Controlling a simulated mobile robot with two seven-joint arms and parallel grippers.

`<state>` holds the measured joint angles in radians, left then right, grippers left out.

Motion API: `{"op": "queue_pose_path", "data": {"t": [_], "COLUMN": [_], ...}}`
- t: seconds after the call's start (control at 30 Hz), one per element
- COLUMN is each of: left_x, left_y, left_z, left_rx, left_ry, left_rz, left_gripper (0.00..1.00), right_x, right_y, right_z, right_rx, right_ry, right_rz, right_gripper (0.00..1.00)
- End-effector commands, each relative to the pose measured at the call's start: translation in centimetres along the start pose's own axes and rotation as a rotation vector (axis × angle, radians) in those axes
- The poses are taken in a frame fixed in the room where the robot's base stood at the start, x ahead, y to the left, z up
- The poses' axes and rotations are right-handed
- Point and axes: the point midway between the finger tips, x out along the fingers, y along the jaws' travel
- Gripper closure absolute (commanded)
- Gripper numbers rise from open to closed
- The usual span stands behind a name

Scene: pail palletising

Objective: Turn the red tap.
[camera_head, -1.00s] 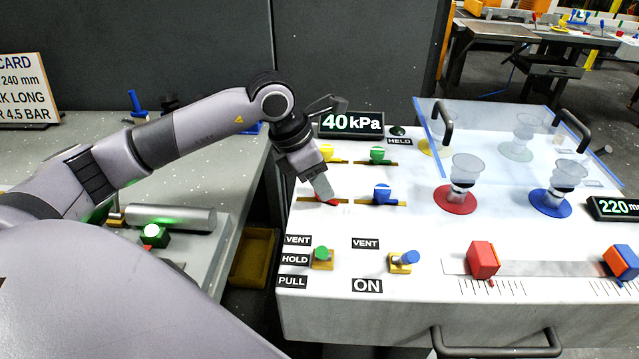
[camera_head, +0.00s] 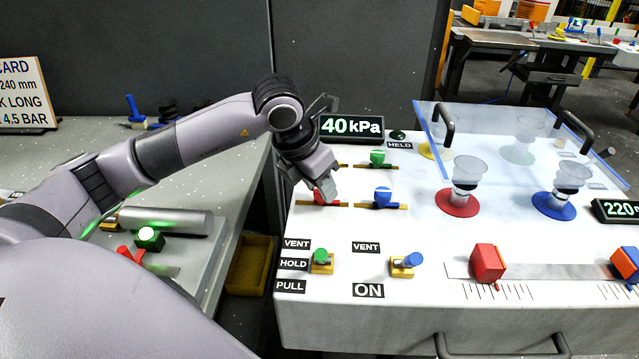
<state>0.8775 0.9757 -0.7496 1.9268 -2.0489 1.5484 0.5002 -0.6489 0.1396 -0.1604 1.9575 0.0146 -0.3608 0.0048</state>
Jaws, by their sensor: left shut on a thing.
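The red tap (camera_head: 324,200) sits on a brass-coloured pipe at the left of the white panel's top (camera_head: 420,225). My left gripper (camera_head: 328,196) reaches down onto it from above and is shut on its handle. The fingers cover much of the tap, so the handle's exact angle is hard to see. My right gripper is not in view.
A blue tap (camera_head: 382,196) stands close to the right, a green tap (camera_head: 378,158) behind it. A display (camera_head: 350,127) reads 40 kPa. Green (camera_head: 321,256) and blue (camera_head: 413,259) levers stand in front. Suction cups and a clear sheet (camera_head: 500,150) are to the right.

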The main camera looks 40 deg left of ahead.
Motion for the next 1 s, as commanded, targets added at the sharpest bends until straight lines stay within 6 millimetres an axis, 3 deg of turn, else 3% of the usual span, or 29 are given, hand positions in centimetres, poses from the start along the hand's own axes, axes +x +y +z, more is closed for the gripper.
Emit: {"op": "queue_pose_path", "data": {"t": [0.23, 0.27, 0.3, 0.33, 0.67, 1.0], "left_x": [0.0, 0.0, 0.0, 0.0, -0.4, -5.5], "left_y": [0.0, 0.0, 0.0, 0.0, 0.0, 0.0], "left_z": [0.0, 0.0, 0.0, 0.0, 0.1, 0.1], "left_rx": [-0.002, -0.002, -0.002, -0.002, 0.000, 0.000], "left_ry": [0.000, 0.000, 0.000, 0.000, -0.002, -0.005], "left_rz": [0.001, 0.001, 0.001, 0.001, 0.001, 0.001], "left_gripper": [0.97, 0.57, 0.44, 0.42, 0.42, 0.42], "right_x": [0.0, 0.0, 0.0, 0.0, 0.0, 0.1], "right_y": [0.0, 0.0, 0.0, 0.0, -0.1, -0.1], "right_z": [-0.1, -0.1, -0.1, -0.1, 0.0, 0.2], "right_rx": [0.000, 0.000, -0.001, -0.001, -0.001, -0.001], "right_ry": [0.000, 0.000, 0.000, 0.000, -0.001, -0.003], "right_rz": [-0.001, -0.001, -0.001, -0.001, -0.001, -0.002], "right_gripper": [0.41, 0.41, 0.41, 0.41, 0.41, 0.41]}}
